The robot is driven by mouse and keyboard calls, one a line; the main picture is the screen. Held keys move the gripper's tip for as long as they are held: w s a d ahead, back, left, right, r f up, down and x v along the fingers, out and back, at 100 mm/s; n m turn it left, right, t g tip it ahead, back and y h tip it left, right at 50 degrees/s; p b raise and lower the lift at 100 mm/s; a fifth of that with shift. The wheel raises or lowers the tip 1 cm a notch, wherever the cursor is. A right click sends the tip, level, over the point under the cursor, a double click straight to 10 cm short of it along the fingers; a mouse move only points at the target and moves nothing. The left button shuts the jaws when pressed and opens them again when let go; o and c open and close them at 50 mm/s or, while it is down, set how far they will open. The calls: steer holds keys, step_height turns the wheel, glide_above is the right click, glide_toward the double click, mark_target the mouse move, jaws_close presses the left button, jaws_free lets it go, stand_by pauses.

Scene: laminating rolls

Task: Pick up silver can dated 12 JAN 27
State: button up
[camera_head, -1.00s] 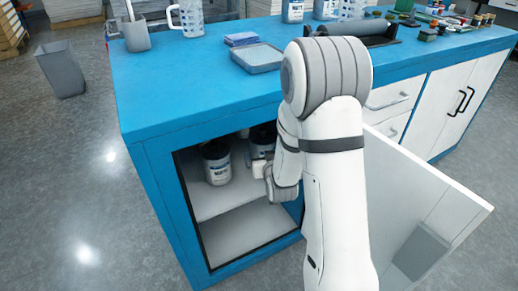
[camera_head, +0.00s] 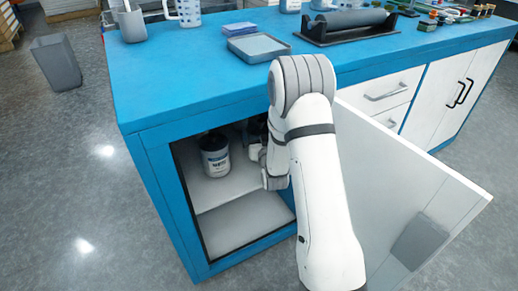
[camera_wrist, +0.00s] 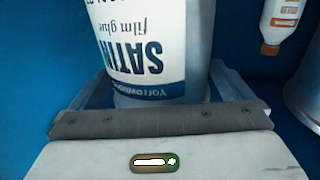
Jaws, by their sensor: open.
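A silver can (camera_wrist: 155,50) with a white and dark blue label reading "SATIN film glue" fills the top middle of the wrist view, upside down in the picture. My gripper (camera_wrist: 160,88) is open, with one finger on each side of this can's near end; I cannot tell whether they touch it. No date can be read on it. In the head view my gripper (camera_head: 256,150) reaches inside the open blue cabinet, before a partly hidden dark-topped can (camera_head: 257,128). Another can (camera_head: 215,156) with a dark lid stands upright on the shelf to its left.
The white shelf (camera_head: 222,190) has a free front strip. The cabinet's left wall (camera_head: 168,205) and the open white door (camera_head: 405,175) flank my arm. The wrist view shows a white bottle with an orange cap (camera_wrist: 281,22) and another silver can (camera_wrist: 304,88) at right.

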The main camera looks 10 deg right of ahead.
steer(key=shift+w, duration=0.4)
steer(key=shift+c, duration=0.2)
steer(key=shift+r, duration=0.15)
steer(key=c, duration=2)
